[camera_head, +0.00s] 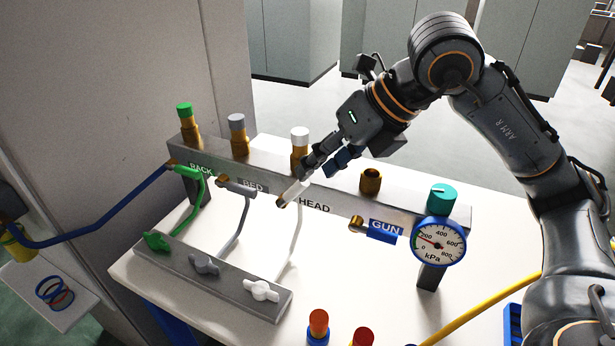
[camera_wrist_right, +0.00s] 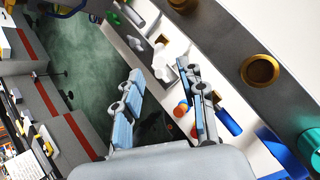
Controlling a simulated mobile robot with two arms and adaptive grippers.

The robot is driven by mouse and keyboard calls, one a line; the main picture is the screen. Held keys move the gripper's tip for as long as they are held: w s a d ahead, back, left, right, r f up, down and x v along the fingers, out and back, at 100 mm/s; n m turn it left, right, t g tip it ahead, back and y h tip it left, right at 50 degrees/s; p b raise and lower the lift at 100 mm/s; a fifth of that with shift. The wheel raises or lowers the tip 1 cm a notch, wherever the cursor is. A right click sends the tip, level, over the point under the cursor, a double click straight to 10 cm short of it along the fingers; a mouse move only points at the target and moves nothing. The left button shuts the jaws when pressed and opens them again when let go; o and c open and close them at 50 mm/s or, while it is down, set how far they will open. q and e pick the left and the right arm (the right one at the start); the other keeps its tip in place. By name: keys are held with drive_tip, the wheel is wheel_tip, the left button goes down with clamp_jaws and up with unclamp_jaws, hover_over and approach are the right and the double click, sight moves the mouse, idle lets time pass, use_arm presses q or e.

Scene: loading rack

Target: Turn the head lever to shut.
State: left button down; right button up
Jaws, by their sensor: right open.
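The head lever (camera_head: 293,193) is a short white handle on a brass pivot, on the front of the grey manifold bar (camera_head: 336,193) left of the HEAD label. It slants up and right from its pivot. My right gripper (camera_head: 325,168) comes down from the upper right, its fingers close to the lever's upper right end; I cannot tell whether they touch it. In the right wrist view the blue-padded fingers (camera_wrist_right: 160,115) stand apart with nothing seen between them. A white piece (camera_wrist_right: 172,60) lies beyond them; I cannot tell if it is the lever. My left gripper is not seen.
A green lever (camera_head: 188,170), a grey lever (camera_head: 237,186) and a blue lever (camera_head: 383,231) sit along the same bar. A pressure gauge (camera_head: 438,242) and teal knob (camera_head: 441,197) are at its right end. Wing fittings on a lower block (camera_head: 225,283) stand in front.

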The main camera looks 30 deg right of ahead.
drive_tip(key=v, duration=0.6)
drive_tip(key=shift+s+r, duration=0.1)
